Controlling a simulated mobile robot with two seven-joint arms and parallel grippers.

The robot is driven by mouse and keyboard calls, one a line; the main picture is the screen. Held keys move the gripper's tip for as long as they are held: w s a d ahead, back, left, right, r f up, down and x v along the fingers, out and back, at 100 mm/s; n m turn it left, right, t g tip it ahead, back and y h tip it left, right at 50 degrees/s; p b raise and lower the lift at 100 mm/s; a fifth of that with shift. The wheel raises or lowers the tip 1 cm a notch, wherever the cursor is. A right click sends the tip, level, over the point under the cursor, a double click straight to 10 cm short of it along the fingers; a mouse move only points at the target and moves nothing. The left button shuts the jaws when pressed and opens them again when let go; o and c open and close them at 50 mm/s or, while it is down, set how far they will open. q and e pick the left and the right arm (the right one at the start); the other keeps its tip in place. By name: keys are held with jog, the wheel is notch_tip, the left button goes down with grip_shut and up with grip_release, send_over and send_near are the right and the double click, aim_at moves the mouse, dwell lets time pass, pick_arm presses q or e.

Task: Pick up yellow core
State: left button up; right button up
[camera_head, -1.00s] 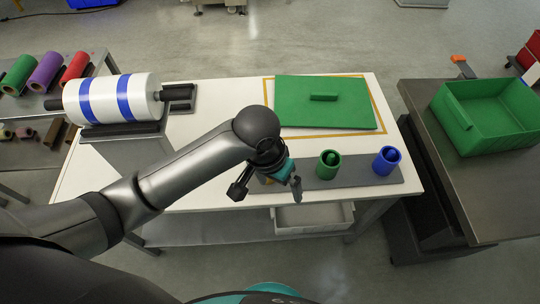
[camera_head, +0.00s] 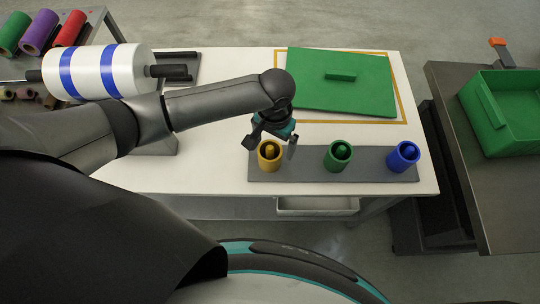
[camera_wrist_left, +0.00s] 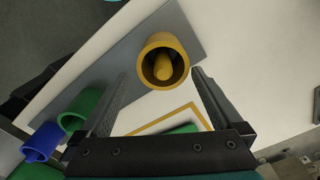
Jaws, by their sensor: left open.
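The yellow core (camera_head: 269,160) is a hollow cylinder standing upright on a peg at the left end of a grey base plate (camera_head: 302,163). It also shows in the left wrist view (camera_wrist_left: 148,60), near the top centre, with the peg inside it. My left gripper (camera_head: 271,146) is open and empty. In the left wrist view its two fingers (camera_wrist_left: 160,78) are spread either side of the yellow core's line, and the core appears beyond their tips. I cannot tell whether a finger touches the core. The right gripper does not show.
A green core (camera_head: 338,155) and a blue core (camera_head: 403,156) stand on the same plate to the right. A green panel (camera_head: 340,95) lies behind on the white table (camera_head: 215,179). A white roll with blue stripes (camera_head: 92,72) is at left. A green crate (camera_head: 507,135) stands at right.

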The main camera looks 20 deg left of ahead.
pick_arm(q)
jog(key=f, duration=0.2)
jog(key=f+b, duration=0.1)
jog(key=f, duration=0.2)
jog(key=shift+a+f, duration=0.25)
jog(key=shift+f, duration=0.05)
jog(key=c, duration=1.4)
